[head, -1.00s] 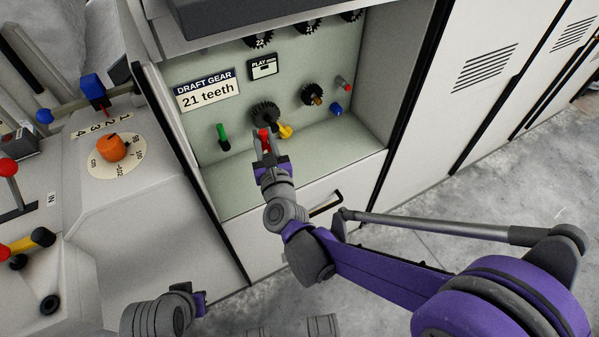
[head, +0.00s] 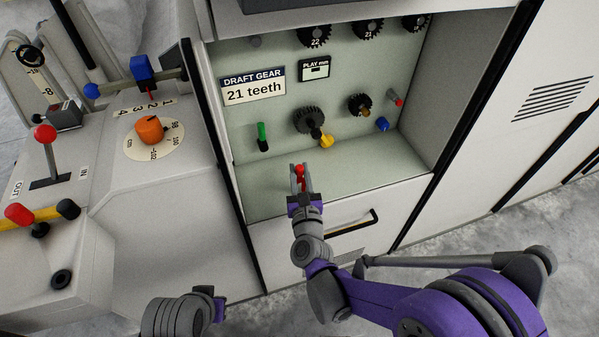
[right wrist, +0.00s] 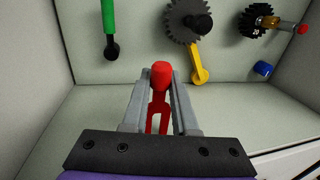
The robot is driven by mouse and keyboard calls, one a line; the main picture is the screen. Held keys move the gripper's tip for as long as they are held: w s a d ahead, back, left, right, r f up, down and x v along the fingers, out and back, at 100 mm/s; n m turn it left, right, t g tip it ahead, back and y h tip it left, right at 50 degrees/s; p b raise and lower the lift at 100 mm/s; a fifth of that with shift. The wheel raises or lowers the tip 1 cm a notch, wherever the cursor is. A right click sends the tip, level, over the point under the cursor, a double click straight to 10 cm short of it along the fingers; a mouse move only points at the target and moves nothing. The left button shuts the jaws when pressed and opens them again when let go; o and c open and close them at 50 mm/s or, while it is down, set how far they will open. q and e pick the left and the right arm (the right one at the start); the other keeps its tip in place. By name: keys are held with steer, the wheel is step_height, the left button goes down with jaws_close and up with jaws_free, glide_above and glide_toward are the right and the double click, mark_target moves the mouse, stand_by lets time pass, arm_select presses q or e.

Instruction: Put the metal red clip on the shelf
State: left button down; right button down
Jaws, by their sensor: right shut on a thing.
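The red clip (head: 300,172) is between the fingers of my right gripper (head: 301,181), which is shut on it. In the right wrist view the clip (right wrist: 161,88) has a rounded red head and a forked lower part between the two grey fingers (right wrist: 160,112). The pale green shelf (head: 375,160) is the floor of the open cabinet recess. The clip is over the front part of this shelf; whether it touches it I cannot tell. My left gripper (head: 212,304) is low in the head view, and its fingers do not show clearly.
On the recess's back panel are a dark gear (head: 309,119) with a yellow lever (head: 326,141), a green handle (head: 263,134), a smaller gear (head: 359,104) and a blue knob (head: 382,124). Side walls bound the recess. The shelf's right part looks clear.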

steer(key=shift+f, duration=0.15)
steer(key=c, duration=0.7)
jaws_free()
